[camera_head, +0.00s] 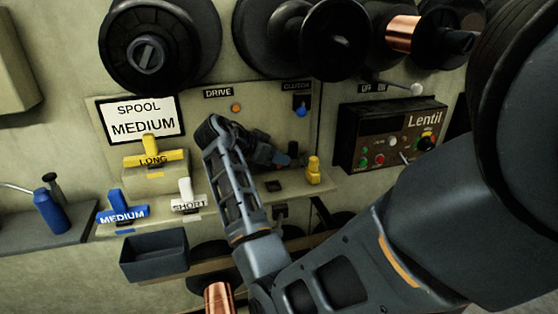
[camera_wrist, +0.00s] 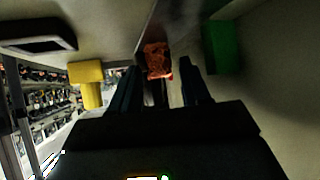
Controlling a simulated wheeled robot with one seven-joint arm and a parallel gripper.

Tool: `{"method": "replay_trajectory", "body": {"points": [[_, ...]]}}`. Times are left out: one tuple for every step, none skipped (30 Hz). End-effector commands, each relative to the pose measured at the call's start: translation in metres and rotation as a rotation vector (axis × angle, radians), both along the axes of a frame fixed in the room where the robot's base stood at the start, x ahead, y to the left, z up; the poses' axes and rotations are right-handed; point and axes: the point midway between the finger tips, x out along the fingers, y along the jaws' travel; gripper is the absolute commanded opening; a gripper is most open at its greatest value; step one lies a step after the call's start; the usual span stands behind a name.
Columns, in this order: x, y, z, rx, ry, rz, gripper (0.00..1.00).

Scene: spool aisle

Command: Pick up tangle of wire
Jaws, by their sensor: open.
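The tangle of wire (camera_wrist: 157,60) is a small, crumpled orange-copper clump in the wrist view. It sits just beyond the fingertips and between their lines. My gripper (camera_wrist: 162,72) is open, with one dark finger on each side of the view and nothing clearly held. In the head view my gripper (camera_head: 284,158) is in front of the panel, near the small ledge below the drive and clutch labels. I cannot make out the tangle clearly there.
A yellow knob (camera_head: 313,171) stands right of my gripper on the ledge; a green block (camera_wrist: 222,48) is close on the right in the wrist view. Yellow long (camera_head: 152,158), blue medium (camera_head: 122,213) and white short (camera_head: 187,198) handles and a dark bin (camera_head: 154,256) lie left.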

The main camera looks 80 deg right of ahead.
Motion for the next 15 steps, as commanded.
{"method": "replay_trajectory", "body": {"points": [[-0.0004,-0.0005,-0.0005,0.000,0.000,0.000,0.47],[-0.0004,-0.0005,-0.0005,0.000,0.000,0.000,0.47],[-0.0004,-0.0005,-0.0005,0.000,0.000,0.000,0.47],[-0.0003,-0.0004,-0.0005,0.000,0.000,0.000,0.47],[-0.0003,-0.0004,-0.0005,0.000,0.000,0.000,0.47],[-0.0003,-0.0003,-0.0004,0.000,0.000,0.000,0.46],[-0.0003,-0.0003,-0.0004,0.000,0.000,0.000,0.43],[-0.0002,-0.0003,-0.0004,0.000,0.000,0.000,0.40],[-0.0002,-0.0003,-0.0004,0.000,0.000,0.000,0.36],[-0.0002,-0.0002,-0.0003,0.000,0.000,0.000,0.33],[-0.0002,-0.0002,-0.0003,0.000,0.000,0.000,0.30],[-0.0002,-0.0002,-0.0003,0.000,0.000,0.000,0.26],[-0.0001,-0.0001,-0.0003,0.000,0.000,0.000,0.24],[-0.0001,-0.0001,-0.0003,0.000,0.000,0.000,0.21],[-0.0001,-0.0001,-0.0003,0.000,0.000,0.000,0.17]]}}
